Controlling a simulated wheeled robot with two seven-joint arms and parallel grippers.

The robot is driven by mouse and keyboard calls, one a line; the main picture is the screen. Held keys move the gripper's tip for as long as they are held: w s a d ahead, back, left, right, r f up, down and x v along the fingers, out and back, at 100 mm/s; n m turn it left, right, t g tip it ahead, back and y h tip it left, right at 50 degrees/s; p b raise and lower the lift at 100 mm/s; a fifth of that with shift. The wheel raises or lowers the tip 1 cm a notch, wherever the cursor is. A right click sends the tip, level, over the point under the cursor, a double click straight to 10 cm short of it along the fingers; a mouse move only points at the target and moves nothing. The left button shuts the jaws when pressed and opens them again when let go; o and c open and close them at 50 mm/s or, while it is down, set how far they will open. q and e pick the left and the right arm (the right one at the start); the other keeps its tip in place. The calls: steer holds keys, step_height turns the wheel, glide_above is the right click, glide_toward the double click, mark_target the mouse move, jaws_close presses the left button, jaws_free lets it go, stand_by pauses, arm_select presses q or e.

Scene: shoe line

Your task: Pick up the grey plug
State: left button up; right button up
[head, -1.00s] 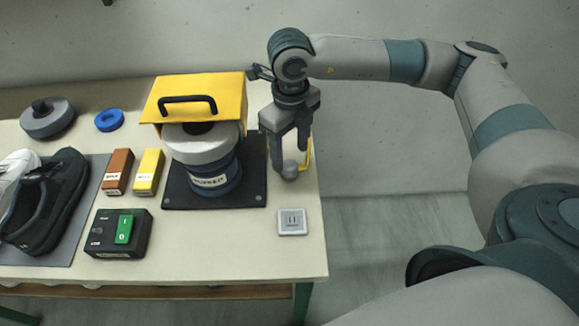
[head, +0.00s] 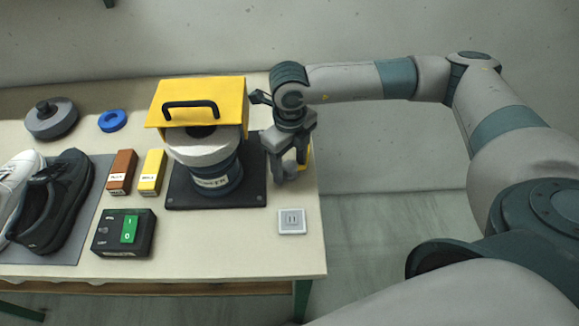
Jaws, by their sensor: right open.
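The grey plug (head: 290,167) sits near the table's right edge, to the right of the buffing machine's dark base plate; the gripper partly hides it. A bit of yellow (head: 309,158), perhaps its cable, shows beside it. My right gripper (head: 289,172) is low over the plug from above, fingers apart around it. Contact with the fingers cannot be made out. A pale square socket (head: 291,221) lies on the table in front of the plug. My left gripper is not in view.
The buffing machine (head: 212,180) with its yellow hood (head: 203,98) stands close to the left of the gripper. A black switch box (head: 123,233), brown and yellow blocks, and shoes lie farther left. The table (head: 230,250) is clear around the socket.

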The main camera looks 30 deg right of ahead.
mark_target(289, 164)
steer(key=c, duration=1.2)
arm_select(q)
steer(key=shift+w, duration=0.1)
arm_select(e)
steer(key=shift+r, duration=0.15)
